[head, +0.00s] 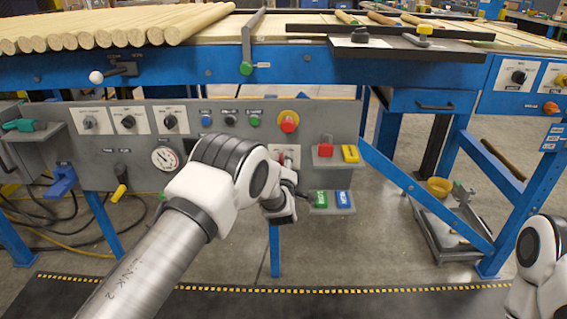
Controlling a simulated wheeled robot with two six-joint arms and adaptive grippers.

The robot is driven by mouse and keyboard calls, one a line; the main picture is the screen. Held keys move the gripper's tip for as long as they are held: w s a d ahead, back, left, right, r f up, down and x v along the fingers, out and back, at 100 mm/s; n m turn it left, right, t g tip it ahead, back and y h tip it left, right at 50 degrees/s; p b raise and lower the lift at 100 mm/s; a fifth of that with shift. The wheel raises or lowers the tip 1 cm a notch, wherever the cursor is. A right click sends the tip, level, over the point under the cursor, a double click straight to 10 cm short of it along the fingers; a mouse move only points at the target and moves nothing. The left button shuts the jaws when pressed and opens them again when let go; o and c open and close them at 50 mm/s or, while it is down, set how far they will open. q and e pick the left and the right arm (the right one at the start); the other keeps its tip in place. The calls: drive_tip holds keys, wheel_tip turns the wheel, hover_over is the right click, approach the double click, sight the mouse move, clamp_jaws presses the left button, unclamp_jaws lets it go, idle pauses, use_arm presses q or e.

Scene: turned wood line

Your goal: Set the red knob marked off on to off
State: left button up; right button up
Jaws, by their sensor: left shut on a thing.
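The grey control panel (225,145) hangs below the blue line frame. A white plate (293,151) with a small red knob (283,160) sits on it, below a red mushroom button (289,121) on a yellow base. My left arm's wrist covers most of this knob and its marks, so I cannot read its setting. My left gripper (287,191) is at the knob, shut on it; its fingertips are mostly hidden. My right arm shows only as a link at the lower right edge; its gripper is out of view.
A small shelf holds a red padlock (326,146) and a yellow block (350,153). A lower shelf holds green (320,199) and blue (343,200) blocks, close right of my left gripper. Black selector knobs (169,121) and a gauge (165,158) are to the left.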

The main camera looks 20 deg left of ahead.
use_arm(q)
drive_tip(key=n, duration=0.4)
drive_tip(key=shift+f+n, duration=0.1)
drive_tip(key=shift+n, duration=0.3)
idle(0.4)
drive_tip(key=o, duration=1.1)
drive_tip(key=shift+o, duration=0.2)
drive_tip(key=v, duration=1.2)
